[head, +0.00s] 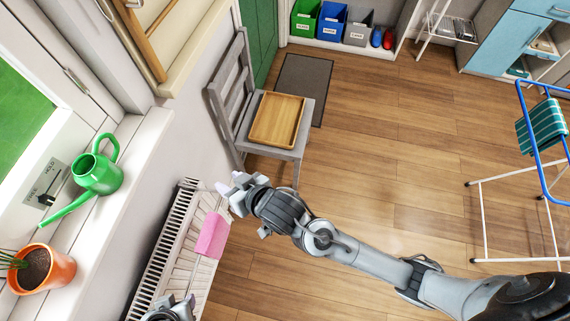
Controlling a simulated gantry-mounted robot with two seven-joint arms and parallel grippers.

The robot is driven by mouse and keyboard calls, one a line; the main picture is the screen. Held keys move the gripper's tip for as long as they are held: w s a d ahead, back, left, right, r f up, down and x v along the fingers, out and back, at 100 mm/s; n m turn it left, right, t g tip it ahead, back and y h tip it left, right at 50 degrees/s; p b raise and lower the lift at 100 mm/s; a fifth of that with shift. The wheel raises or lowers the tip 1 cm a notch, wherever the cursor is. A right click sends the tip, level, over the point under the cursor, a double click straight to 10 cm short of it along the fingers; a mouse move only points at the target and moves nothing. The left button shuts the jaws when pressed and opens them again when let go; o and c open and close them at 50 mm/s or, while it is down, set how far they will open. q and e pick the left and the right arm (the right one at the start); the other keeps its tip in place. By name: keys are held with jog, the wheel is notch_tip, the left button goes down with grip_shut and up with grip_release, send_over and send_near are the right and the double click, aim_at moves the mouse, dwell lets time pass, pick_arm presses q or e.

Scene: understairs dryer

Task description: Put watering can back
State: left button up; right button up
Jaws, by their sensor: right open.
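The green watering can (98,176) stands on the white windowsill (128,165) at the left. Its spout points down and left toward a plant pot, and its handle is at the upper right. My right gripper (226,190) is open and empty, above the radiator's far end and well to the right of the can. Part of my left gripper (170,311) shows at the bottom edge, in front of the radiator. Its fingers are too cut off to read.
A terracotta pot (58,272) stands on the sill near the spout. A pink cloth (212,235) hangs on the white radiator (167,250). A grey chair (294,152) holds a wooden tray (254,140). A drying rack (481,220) stands at the right. The middle floor is clear.

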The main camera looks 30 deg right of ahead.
jog(key=s+d+f+g+h, duration=0.2)
jog(key=s+d+f+g, duration=0.1)
jog(key=s+d, duration=0.6)
jog(key=s+d+f+g+h, duration=0.2)
jog(key=s+d+f+g, duration=0.2)
jog(key=s+d, duration=0.6)
notch_tip(320, 180, down, 3)
jog(key=shift+s+d+r+h, duration=0.2)
jog(key=shift+d+h, duration=0.2)
jog(key=shift+d, duration=0.35)
jog(key=shift+w, duration=0.1)
notch_tip(320, 180, up, 18)
jog(key=p, duration=1.7)
jog(key=shift+f, duration=0.25)
jog(key=shift+f, duration=0.1)
